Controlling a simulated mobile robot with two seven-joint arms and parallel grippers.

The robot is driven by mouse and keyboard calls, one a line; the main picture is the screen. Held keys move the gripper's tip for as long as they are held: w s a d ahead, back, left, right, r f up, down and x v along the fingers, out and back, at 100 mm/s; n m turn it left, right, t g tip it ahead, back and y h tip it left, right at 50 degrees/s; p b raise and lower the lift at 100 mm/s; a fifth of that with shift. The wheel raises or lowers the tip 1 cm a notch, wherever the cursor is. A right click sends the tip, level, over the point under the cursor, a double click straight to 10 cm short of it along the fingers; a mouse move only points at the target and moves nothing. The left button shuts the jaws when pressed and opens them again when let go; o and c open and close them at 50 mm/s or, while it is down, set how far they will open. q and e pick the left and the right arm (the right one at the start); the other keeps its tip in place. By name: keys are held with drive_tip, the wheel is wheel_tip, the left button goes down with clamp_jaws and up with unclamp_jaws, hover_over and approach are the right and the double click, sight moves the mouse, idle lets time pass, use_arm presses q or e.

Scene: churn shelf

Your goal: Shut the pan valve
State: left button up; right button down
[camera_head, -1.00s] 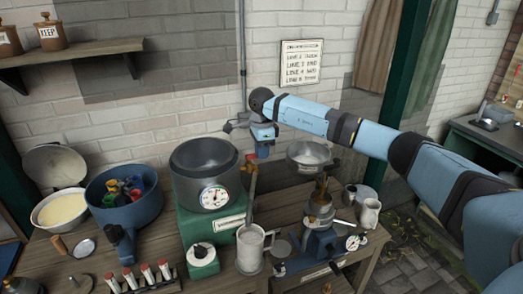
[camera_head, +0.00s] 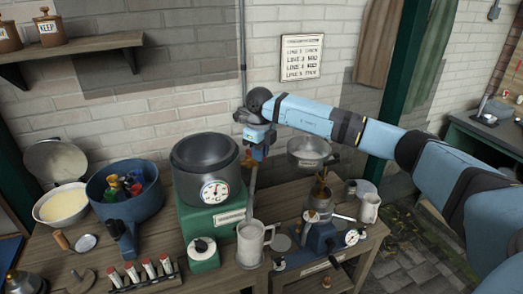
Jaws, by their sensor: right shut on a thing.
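The pan (camera_head: 191,183) is a deep dark grey pot with a round white dial (camera_head: 214,191) on its front, standing on a green base (camera_head: 202,214). The pan valve (camera_head: 248,159) shows as a small orange-brown part at the pan's right side, above a thin spout (camera_head: 252,181) that runs down towards a grey mug (camera_head: 250,243). My right gripper (camera_head: 257,154) reaches in from the right and points down at the valve. It is shut on the valve, though its blue fingers partly hide the contact. My left gripper is out of view.
A blue pot (camera_head: 126,205) with coloured items and a bowl of pale yellow stuff (camera_head: 61,205) stand left. A rack of red-topped tubes (camera_head: 143,275) is in front. A burner device (camera_head: 319,205) and a light mug (camera_head: 370,208) crowd the right.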

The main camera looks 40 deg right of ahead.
drive_tip(key=shift+s+a+m, duration=0.1)
drive_tip(key=shift+a+m, duration=0.3)
drive_tip(key=shift+m, duration=0.75)
drive_tip(key=shift+w+a+m, duration=0.1)
drive_tip(key=shift+a+m, duration=0.35)
drive_tip(key=shift+m, duration=0.65)
drive_tip(key=shift+s+a+m, duration=0.1)
drive_tip(key=shift+a+m, duration=0.3)
drive_tip(key=shift+m, duration=0.75)
drive_tip(key=c, duration=1.2)
unclamp_jaws()
drive_tip(key=shift+o, duration=0.2)
wheel_tip(320, 180, up, 14)
drive_tip(key=b, duration=0.1)
drive_tip(key=shift+b, duration=0.3)
